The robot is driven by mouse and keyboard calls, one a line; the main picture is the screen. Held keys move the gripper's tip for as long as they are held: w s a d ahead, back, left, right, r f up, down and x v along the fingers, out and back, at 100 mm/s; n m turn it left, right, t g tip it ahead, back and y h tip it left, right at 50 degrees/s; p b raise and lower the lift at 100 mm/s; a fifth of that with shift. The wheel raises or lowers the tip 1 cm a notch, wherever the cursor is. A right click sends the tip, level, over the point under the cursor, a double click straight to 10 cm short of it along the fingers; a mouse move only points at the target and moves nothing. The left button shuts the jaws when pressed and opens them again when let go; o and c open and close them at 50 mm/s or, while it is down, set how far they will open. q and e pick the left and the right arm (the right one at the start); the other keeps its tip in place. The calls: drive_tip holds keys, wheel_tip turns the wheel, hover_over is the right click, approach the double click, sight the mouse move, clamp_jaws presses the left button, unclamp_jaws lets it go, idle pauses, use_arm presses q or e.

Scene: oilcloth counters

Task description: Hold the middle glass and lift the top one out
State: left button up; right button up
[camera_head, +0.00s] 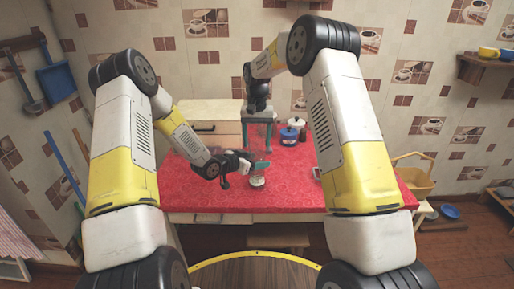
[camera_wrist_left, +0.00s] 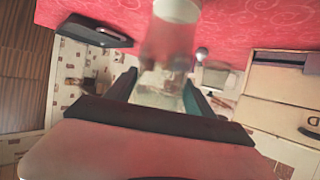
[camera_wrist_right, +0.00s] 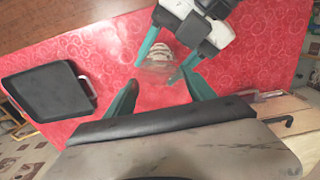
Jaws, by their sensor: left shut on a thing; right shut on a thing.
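A stack of clear glasses (camera_head: 257,182) stands upright on the red cloth in the middle of the counter; its bottom shows pale, and where one glass meets another is hard to tell. My left gripper (camera_head: 259,167) comes in from the left, shut on the stack at about the middle glass. The stack also shows between its fingers in the left wrist view (camera_wrist_left: 172,12). My right gripper (camera_head: 257,149) points down from above, shut on the top glass, which is nearly invisible. In the right wrist view the stack (camera_wrist_right: 160,57) lies beyond its fingers, between the left gripper's teal fingers.
A blue-lidded jar (camera_head: 289,134) and a pale jar (camera_head: 299,122) stand behind and right of the stack. A black tray (camera_wrist_right: 48,90) lies on the cloth to the side. A drawer unit (camera_head: 215,115) stands at the back left. Red cloth around the stack is clear.

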use_arm(q)
drive_tip(key=o, duration=1.7)
use_arm(e)
wheel_tip(320, 180, up, 7)
drive_tip(key=shift+r, duration=0.2)
